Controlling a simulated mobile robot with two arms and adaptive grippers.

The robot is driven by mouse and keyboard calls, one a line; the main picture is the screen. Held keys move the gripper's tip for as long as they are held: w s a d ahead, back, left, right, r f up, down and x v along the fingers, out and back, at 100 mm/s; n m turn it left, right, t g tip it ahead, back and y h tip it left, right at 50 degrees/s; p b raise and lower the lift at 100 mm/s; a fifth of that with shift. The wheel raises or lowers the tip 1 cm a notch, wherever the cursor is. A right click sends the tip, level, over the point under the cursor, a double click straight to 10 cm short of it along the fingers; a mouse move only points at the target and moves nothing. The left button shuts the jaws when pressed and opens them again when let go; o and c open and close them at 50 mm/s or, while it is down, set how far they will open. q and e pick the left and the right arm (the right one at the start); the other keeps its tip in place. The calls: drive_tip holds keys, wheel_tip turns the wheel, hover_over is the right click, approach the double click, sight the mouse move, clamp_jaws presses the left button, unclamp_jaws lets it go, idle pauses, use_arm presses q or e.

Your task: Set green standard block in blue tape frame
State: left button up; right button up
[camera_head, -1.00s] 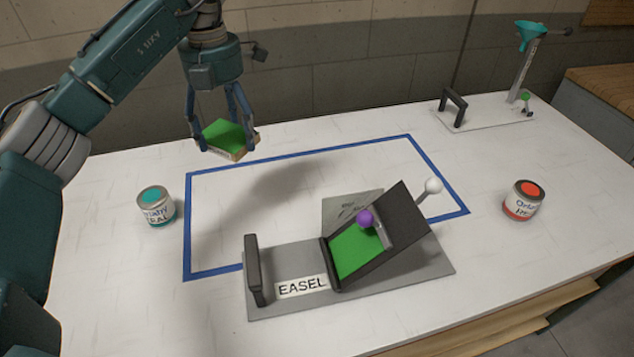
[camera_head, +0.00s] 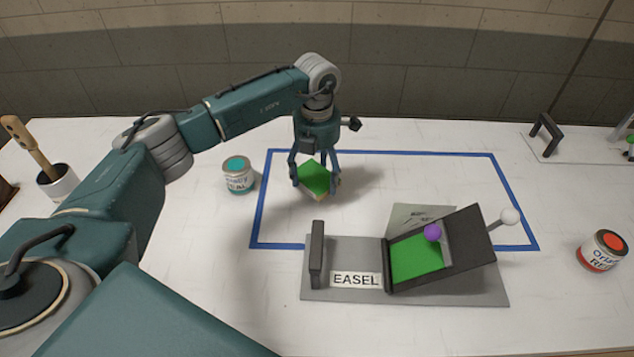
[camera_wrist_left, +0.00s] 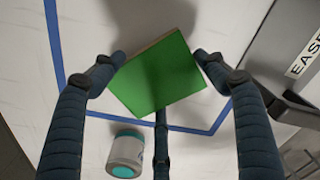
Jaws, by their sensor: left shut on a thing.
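The green standard block (camera_head: 315,179), green on top with pale sides, is held in my left gripper (camera_head: 315,182). The left gripper is shut on it; in the left wrist view the block (camera_wrist_left: 158,74) sits between the fingers, turned at an angle. In the head view the block appears over the left part of the blue tape frame (camera_head: 375,153), a rectangle on the white table. It looks a little above the surface, but the exact gap is hard to tell. The right gripper is not in view.
A grey easel (camera_head: 330,296) with a tilted dark board, green panel and purple knob covers the frame's front right edge. A teal paint can (camera_head: 238,180) stands just left of the frame. An orange can (camera_head: 602,255) stands at right. A brush pot (camera_head: 60,184) is far left.

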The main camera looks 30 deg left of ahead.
sight(317, 178)
use_arm(q)
wheel_tip(317, 178, down, 4)
drive_tip(key=shift+r+p, duration=0.25)
drive_tip(key=shift+p, duration=0.15)
drive_tip(key=shift+f, duration=0.1)
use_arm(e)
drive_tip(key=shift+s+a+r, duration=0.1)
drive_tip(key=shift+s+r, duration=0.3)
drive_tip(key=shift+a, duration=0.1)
use_arm(q)
drive_tip(key=shift+f, duration=0.15)
drive_tip(key=o, duration=1.2)
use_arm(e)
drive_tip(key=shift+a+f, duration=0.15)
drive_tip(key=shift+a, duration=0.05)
